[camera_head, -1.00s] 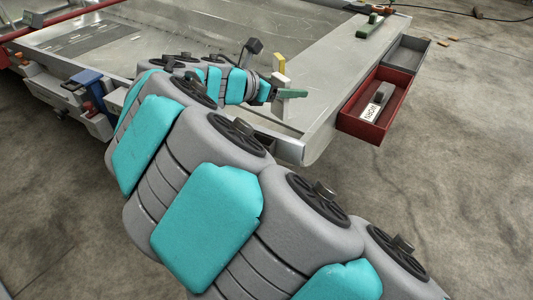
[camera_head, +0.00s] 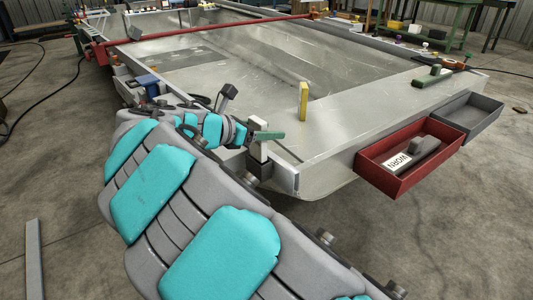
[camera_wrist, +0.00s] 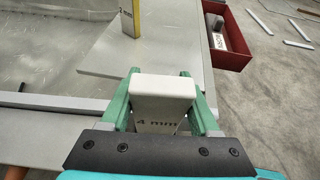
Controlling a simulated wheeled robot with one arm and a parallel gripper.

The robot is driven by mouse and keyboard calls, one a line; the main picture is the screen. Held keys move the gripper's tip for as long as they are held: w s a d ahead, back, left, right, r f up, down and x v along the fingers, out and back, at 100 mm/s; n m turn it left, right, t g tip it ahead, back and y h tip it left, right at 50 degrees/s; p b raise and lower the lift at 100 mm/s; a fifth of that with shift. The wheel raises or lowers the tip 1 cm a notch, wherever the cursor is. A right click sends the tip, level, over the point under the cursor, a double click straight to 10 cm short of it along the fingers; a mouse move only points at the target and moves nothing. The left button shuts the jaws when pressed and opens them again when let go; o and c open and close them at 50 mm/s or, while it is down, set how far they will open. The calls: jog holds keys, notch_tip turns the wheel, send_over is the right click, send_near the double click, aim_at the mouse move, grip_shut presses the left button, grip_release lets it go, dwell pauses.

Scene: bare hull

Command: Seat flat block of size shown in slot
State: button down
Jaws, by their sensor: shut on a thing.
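My gripper (camera_head: 264,138) has green fingers and is shut on a white block (camera_wrist: 163,88) marked "4 mm". I cannot make out a slot clearly; my arm and gripper hide part of the edge.
A red tray (camera_head: 373,186) marked by a "WORN" label holds a grey piece (camera_head: 424,150) at the hull's right side. An empty grey tray (camera_head: 470,115) adjoins it. A green tool (camera_head: 433,76) lies on the right rim. My arm fills the lower left.

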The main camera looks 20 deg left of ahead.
jog(key=shift+f, duration=2.35)
jog(key=shift+f, duration=0.15)
jog(key=shift+c, duration=0.6)
grip_release()
jog(key=shift+s+a+r, duration=0.2)
jog(key=shift+s+r, duration=0.05)
send_near(265, 146)
jog(key=shift+w+a+f, duration=0.8)
jog(key=shift+w+f, duration=0.1)
jog(key=shift+w, duration=0.15)
